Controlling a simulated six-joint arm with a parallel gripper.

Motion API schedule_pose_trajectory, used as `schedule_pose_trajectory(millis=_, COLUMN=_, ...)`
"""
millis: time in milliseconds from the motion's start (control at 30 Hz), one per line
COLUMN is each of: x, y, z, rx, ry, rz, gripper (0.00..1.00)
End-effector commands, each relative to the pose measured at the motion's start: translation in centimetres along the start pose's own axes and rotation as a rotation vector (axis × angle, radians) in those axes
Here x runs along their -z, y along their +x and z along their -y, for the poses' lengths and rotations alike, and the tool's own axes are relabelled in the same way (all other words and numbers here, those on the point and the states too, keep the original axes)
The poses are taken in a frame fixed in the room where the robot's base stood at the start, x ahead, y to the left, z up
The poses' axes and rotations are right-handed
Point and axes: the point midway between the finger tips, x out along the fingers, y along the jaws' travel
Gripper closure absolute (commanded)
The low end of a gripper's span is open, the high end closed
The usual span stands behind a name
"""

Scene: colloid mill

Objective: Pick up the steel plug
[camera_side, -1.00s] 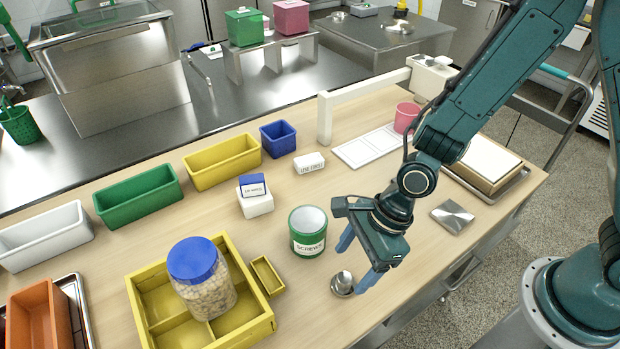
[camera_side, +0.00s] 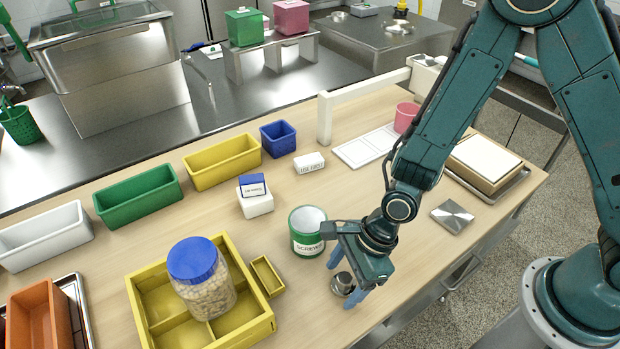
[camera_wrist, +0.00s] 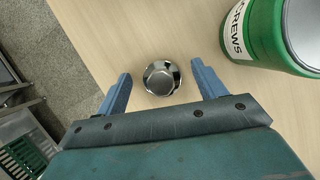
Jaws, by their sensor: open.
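The steel plug (camera_side: 343,284) is a small shiny round metal piece standing on the wooden table near its front edge. In the wrist view the plug (camera_wrist: 161,77) shows as a round polished top between the two blue fingers. My gripper (camera_side: 342,279) is open and low over the table, with a finger on either side of the plug. In the wrist view my gripper (camera_wrist: 161,90) has a gap between each finger and the plug. In the side view a finger and the gripper body cover part of the plug.
A green can labelled SCREWS (camera_side: 307,232) stands close behind the plug, beside my gripper. A yellow divided tray (camera_side: 262,325) with a blue-lidded jar (camera_side: 207,280) and a small yellow box (camera_side: 267,276) are to the left. A metal plate (camera_side: 452,214) lies to the right.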

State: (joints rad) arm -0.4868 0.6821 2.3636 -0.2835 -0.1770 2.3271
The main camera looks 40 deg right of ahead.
Motion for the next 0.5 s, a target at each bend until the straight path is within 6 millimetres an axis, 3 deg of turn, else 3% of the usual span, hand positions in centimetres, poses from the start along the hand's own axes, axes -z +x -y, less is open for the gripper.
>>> schedule_pose_trajectory(millis=367, x=0.0, y=-0.03, z=0.0, rx=0.0, ry=0.0, rz=0.0, gripper=0.3)
schedule_pose_trajectory(millis=500, x=0.0, y=-0.03, z=0.0, rx=0.0, ry=0.0, rz=0.0, gripper=0.54)
